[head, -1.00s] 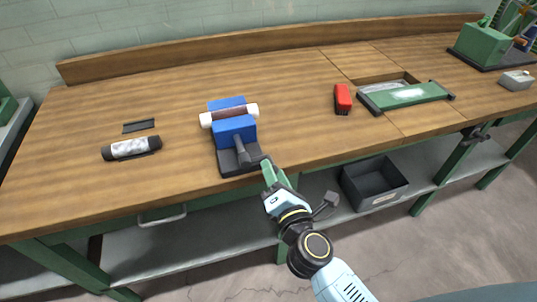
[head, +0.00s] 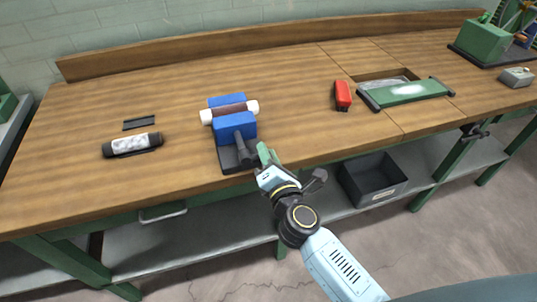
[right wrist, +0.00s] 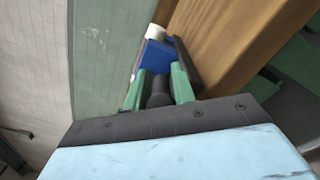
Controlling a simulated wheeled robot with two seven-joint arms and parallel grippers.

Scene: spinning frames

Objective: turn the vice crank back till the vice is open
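The vice stands near the front edge of the bench, with blue jaws (head: 235,127) on a black base (head: 230,160). A brown roller with white ends (head: 229,112) lies between the jaws. The dark crank (head: 242,150) is at the front of the vice. My right gripper (head: 263,155) is at the crank, from the front right. In the right wrist view its green fingers (right wrist: 160,88) are closed around the black crank handle (right wrist: 159,92), with the blue vice beyond. My left gripper is not in view.
A dark-capped cylinder (head: 132,145) and a black strip (head: 139,123) lie left of the vice. A red brush (head: 343,95) and a green-framed panel (head: 408,93) lie to the right. A dark bin (head: 373,180) sits on the shelf below.

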